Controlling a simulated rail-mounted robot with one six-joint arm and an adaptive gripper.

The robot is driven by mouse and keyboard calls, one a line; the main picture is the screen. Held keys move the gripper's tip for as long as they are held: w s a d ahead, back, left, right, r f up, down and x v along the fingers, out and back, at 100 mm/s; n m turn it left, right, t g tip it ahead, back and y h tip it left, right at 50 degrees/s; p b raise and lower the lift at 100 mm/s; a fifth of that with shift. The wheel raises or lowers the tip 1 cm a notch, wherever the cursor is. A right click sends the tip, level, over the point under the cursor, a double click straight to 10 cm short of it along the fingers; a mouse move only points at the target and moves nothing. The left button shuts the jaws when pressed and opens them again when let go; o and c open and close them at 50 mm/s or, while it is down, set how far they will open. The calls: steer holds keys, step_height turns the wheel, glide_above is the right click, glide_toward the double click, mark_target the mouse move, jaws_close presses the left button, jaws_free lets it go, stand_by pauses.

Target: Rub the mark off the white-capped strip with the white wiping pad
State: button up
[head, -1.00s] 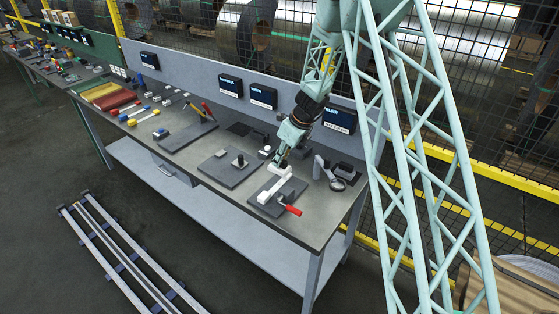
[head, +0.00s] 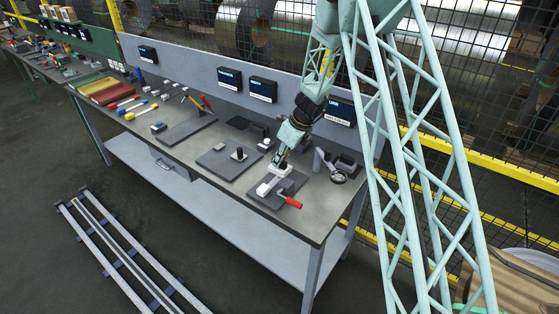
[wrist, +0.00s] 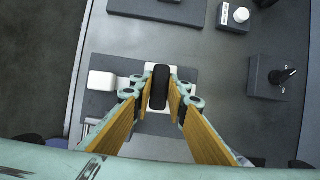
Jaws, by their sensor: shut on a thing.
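My gripper (wrist: 161,94) is shut on the dark handle (wrist: 160,86) of the white wiping pad (wrist: 149,72). In the head view the pad (head: 279,171) is under my gripper (head: 281,163), over the far part of a dark board. The strip's white cap (wrist: 102,80) lies left of the pad in the wrist view, and toward the bench's front in the head view (head: 265,189). The pad and fingers hide most of the strip, and I cannot see the mark. I cannot tell whether the pad touches the strip.
A stand with a round ring (head: 338,177) is to the right. The bench front edge (head: 240,206) is close.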

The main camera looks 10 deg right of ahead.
mark_target(282, 167)
steer(key=shift+f+b, duration=0.75)
steer(key=shift+f, duration=0.45)
steer(key=shift+f+b, duration=0.35)
steer(key=shift+f, duration=0.1)
stand_by(0.8)
steer(key=shift+w+a, duration=0.1)
steer(key=shift+w+a+p, duration=0.55)
steer(key=shift+w+p, duration=0.05)
steer(key=shift+p, duration=0.15)
steer(key=shift+s+d, duration=0.1)
steer(key=shift+s+d+b, duration=1.1)
steer(key=shift+s+d, duration=0.05)
steer(key=shift+s, duration=0.1)
steer(key=shift+w+a, duration=0.1)
stand_by(0.3)
steer(key=shift+w+a+p, duration=1.1)
steer(key=shift+w+p, duration=0.1)
steer(key=shift+p, duration=0.2)
